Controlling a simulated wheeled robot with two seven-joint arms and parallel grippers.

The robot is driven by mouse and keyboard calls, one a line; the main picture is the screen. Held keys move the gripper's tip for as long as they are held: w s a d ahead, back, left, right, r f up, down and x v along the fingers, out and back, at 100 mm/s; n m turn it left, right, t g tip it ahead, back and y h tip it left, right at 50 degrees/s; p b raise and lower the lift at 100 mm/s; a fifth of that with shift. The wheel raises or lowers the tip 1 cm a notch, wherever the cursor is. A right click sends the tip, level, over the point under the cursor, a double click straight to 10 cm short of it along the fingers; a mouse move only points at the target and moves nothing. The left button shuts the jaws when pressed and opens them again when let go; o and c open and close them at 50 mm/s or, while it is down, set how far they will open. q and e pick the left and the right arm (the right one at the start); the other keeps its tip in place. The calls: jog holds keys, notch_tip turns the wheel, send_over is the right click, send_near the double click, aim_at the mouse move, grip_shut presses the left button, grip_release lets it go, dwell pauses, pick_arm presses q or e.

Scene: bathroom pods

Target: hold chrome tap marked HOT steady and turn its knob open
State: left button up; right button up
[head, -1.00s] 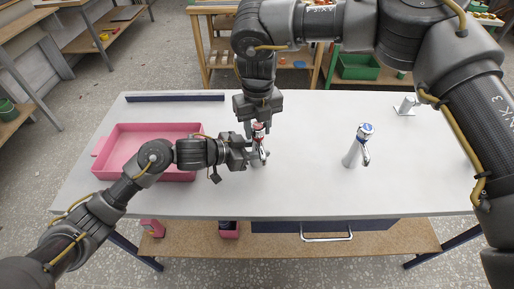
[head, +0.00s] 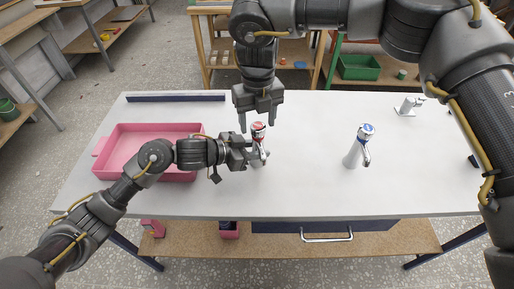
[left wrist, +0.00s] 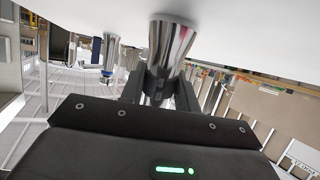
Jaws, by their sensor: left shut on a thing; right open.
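The chrome tap with a red-marked knob (head: 258,131) stands upright on the white table, left of centre. My left gripper (head: 256,157) comes in from the left and is shut on the tap's body, below the knob. The left wrist view shows the chrome body (left wrist: 170,45) between its fingers (left wrist: 158,88). My right gripper (head: 257,123) points down from above, open, with its fingertips on either side of the knob and just above or behind it; contact cannot be told. The HOT lettering is too small to read.
A second chrome tap with a blue-marked knob (head: 359,146) stands to the right. A pink tray (head: 112,170) lies at the left, near my left arm. A dark bar (head: 175,98) lies at the back. A small chrome fitting (head: 408,106) is at the back right. The white table (head: 310,185) is clear between.

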aim_at(259, 124)
jog(key=shift+d+r, duration=0.1)
jog(key=shift+r, duration=1)
jog(key=shift+w+r, duration=0.1)
jog(key=shift+r, duration=0.15)
jog(key=shift+w+r+m+t, duration=0.15)
jog(key=shift+r+m, duration=0.3)
jog(key=shift+r, duration=0.15)
jog(key=shift+w+r+m+t, duration=0.15)
jog(key=shift+r+m, duration=0.3)
jog(key=shift+r, duration=0.1)
jog(key=m, duration=0.1)
jog(key=r+m, duration=0.1)
jog(key=m, duration=0.1)
jog(key=shift+s+m, duration=0.1)
jog(key=shift+m, duration=0.2)
jog(key=m, duration=0.6)
jog(key=shift+s+r, duration=0.1)
jog(key=shift+s, duration=0.2)
jog(key=shift+f, duration=4.5)
